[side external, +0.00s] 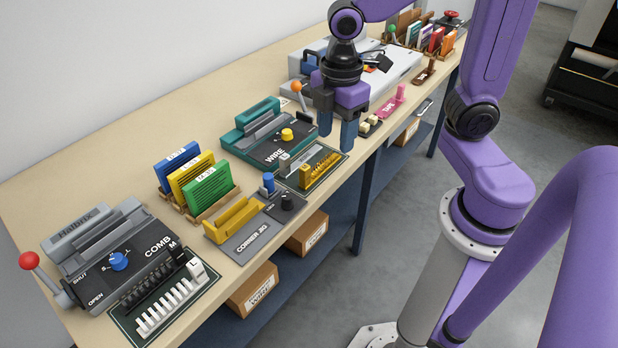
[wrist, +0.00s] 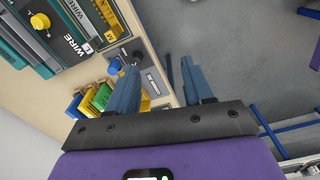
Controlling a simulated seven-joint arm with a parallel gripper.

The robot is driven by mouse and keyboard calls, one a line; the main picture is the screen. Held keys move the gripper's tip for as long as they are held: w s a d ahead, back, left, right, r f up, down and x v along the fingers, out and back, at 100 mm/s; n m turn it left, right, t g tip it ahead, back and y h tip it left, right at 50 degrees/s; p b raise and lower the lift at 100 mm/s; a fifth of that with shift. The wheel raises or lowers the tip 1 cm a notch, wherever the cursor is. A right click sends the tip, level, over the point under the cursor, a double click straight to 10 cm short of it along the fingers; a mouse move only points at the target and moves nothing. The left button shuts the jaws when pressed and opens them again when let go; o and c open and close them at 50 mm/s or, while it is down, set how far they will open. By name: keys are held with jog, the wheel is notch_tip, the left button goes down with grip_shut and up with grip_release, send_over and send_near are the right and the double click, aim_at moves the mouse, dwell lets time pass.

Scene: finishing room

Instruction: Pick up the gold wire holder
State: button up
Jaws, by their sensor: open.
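The gold wire holder (side external: 320,170) is a ridged gold block on a dark mat at the table's front edge, in front of the teal WIRE machine (side external: 270,142). In the wrist view the holder (wrist: 108,14) shows at the top, partly cut off by the frame edge. My gripper (side external: 337,133) is open and empty, pointing down. In the side view it appears above and slightly right of the holder, apart from it. In the wrist view my fingers (wrist: 158,72) stand apart over the table's front edge and the floor.
A yellow corner jig (side external: 234,220), a black knob (side external: 287,201) and a blue peg (side external: 268,183) stand left of the holder. Colored cards (side external: 207,188) stand in a rack behind. The COMB machine (side external: 120,255) is far left. A pink tape dispenser (side external: 392,103) is right of my gripper.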

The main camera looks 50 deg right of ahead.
aim_at(306, 165)
jog(key=w+d+n, duration=0.2)
jog(key=w+d, duration=0.2)
jog(key=w, duration=0.6)
notch_tip(306, 165, down, 18)
jog(key=shift+f, duration=0.1)
dwell(0.4)
grip_shut()
